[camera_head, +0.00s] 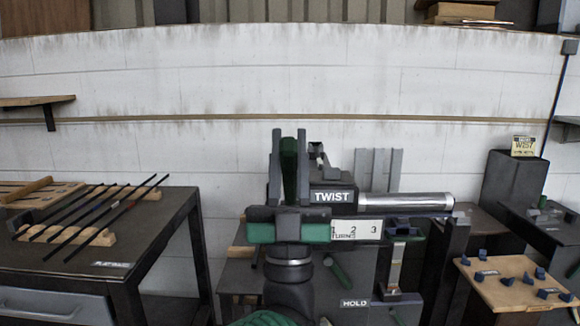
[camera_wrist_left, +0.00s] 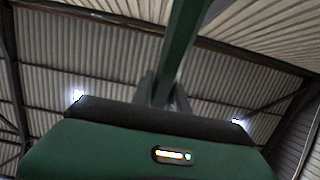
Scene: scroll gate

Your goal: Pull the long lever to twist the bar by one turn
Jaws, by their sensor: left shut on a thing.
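The twisting machine, with a black TWIST block (camera_head: 333,196), stands in the middle of the head view. My left gripper (camera_head: 289,140) points up at its left side, shut on the long green lever (camera_head: 289,172). The lever is upright between the fingers. In the left wrist view the green lever (camera_wrist_left: 184,45) runs up past my left gripper (camera_wrist_left: 163,90). A silver cylinder (camera_head: 405,200) lies level at the right of the TWIST block. A white TURNS plate (camera_head: 356,231) shows 1, 2 and 3. My gripper and wrist hide the lever's lower part. My right gripper is not in view.
A short green handle (camera_head: 338,270) sits above the HOLD label (camera_head: 355,303). A dark table (camera_head: 150,232) with several black rods stands at left. A wooden tray (camera_head: 487,289) with several small blue pieces is at right. A white wall (camera_head: 400,80) stands behind.

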